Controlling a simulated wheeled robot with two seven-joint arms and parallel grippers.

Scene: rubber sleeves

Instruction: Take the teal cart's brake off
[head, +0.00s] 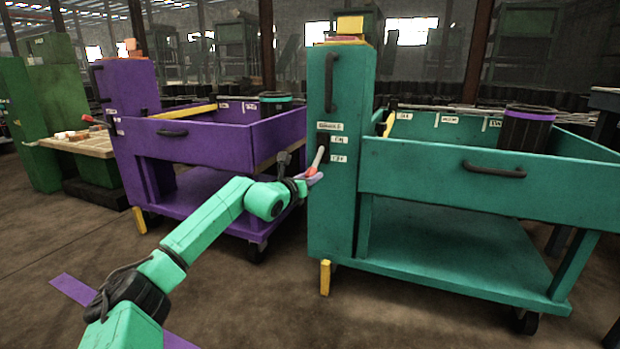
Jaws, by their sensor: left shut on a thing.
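The teal cart (440,185) stands at the right, with a tall column (340,215) at its left end. A pale brake lever with a red end (318,158) comes out of a dark slot plate on the column and slants down to the left. Small labels, seemingly ON above and OFF below, sit beside the slot. My left gripper (314,175) is shut on the lever's lower end, which its fingers partly hide. A yellow post (325,278) hangs under the column at floor level; I cannot tell whether it touches the floor. My right gripper is out of view.
A purple cart (210,140) stands close on the left with its own handle and yellow post. A green cabinet (45,110) with a board is farther left. The floor in front is clear, with purple tape.

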